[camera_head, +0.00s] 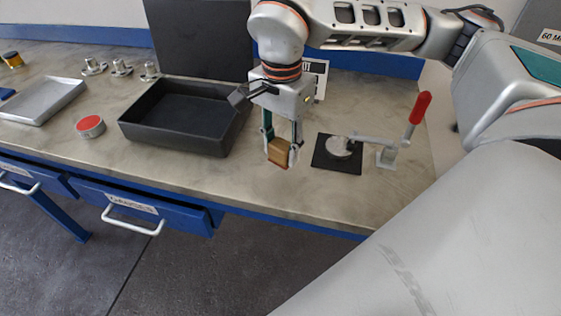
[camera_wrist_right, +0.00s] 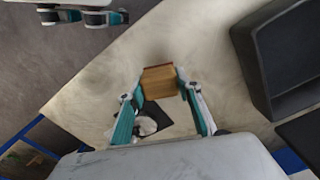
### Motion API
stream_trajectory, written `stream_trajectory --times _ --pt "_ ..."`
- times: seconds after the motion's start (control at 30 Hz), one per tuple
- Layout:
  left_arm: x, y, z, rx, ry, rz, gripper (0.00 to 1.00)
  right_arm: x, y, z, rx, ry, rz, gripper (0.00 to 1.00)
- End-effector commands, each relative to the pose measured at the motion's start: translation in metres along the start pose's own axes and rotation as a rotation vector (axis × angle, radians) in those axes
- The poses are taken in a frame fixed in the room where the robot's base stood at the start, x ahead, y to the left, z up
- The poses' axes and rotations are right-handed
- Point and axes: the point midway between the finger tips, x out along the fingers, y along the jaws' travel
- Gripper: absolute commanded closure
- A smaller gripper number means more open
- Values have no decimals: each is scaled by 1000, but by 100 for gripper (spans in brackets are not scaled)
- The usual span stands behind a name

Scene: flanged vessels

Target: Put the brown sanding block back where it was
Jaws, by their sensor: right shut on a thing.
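The brown sanding block (camera_head: 278,152) is between the fingers of my right gripper (camera_head: 281,156), which is shut on it. In the head view they are over the front part of the workbench, between the black bin and the dark square pad. In the right wrist view the block (camera_wrist_right: 159,81) sits between the two fingertips of my right gripper (camera_wrist_right: 160,83), with bench surface around it. I cannot tell how high the block is above the bench. My left gripper does not show in the head view.
A toggle clamp with a red handle (camera_head: 419,108) and a dark pad (camera_head: 323,160) are to the right. A red-topped round tin (camera_head: 90,126), a metal tray (camera_head: 14,108) and small flanged fittings (camera_head: 121,68) are farther left.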

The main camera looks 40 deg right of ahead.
Motion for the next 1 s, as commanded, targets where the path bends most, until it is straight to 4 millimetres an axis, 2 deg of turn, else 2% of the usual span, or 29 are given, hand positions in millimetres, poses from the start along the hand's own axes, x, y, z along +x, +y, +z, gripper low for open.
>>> stream_trajectory --times 0.17,0.43,0.83,0.87,0.9,0.93,1.0 --pt "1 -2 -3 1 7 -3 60 10 0 0 1 1 0 89" --pt "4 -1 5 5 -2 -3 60 46 0 0 0 -1 2 89" --pt "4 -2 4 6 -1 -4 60 50 0 0 1 1 0 89" --pt "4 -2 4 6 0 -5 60 50 0 0 1 1 0 64" --pt "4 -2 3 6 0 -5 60 50 0 0 1 1 0 53" --pt "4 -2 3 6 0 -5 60 50 0 0 1 1 0 49" --pt "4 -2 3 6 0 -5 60 50 0 0 1 1 -1 49"
